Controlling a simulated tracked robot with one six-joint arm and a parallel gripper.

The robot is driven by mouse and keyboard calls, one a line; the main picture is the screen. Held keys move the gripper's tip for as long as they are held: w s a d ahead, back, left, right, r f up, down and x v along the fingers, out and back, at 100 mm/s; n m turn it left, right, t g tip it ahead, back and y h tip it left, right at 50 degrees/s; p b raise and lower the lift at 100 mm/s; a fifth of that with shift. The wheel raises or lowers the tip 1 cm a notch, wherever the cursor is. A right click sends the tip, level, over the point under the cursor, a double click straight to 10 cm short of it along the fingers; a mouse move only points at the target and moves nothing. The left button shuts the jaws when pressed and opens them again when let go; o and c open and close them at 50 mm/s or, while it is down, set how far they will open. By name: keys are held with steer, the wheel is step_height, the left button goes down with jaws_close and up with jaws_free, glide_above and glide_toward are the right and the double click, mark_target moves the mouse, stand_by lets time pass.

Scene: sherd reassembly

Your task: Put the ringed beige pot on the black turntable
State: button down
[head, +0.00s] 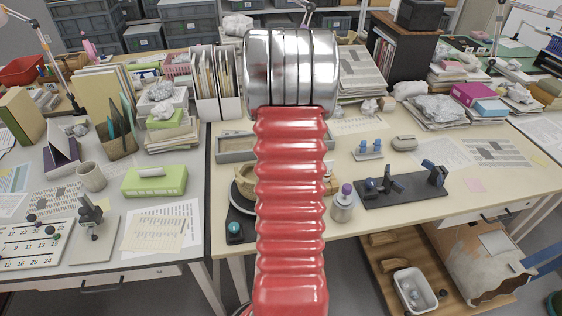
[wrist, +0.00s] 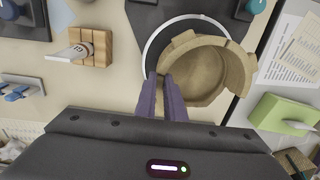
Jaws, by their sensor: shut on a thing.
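The beige pot (wrist: 238,73) is in the wrist view, seen from above, with an uneven, broken-looking rim. My gripper (wrist: 168,82) has its two purple fingers shut on the pot's wall at the near-left rim. The black turntable (wrist: 167,28), with a pale ring at its edge, shows behind the pot and sticks out to its left. The pot overlaps its right part; I cannot tell whether it touches it. In the head view my red arm hides the gripper and most of the pot (head: 245,180); the turntable's pale edge (head: 236,198) shows left of the arm.
A green box (wrist: 285,115) lies right of the pot in the wrist view. A wooden block (wrist: 92,47) with a labelled piece stands to the left. A teal-topped knob (wrist: 255,6) is near the top edge. In the head view, a purple-capped bottle (head: 344,205) stands right of my arm.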

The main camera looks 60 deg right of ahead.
steer(key=shift+f, duration=0.5)
steer(key=c, duration=1.8)
jaws_free()
steer(key=shift+f, duration=0.1)
steer(key=shift+c, duration=0.2)
step_height(320, 180, up, 12)
steer(key=shift+s+d, duration=0.1)
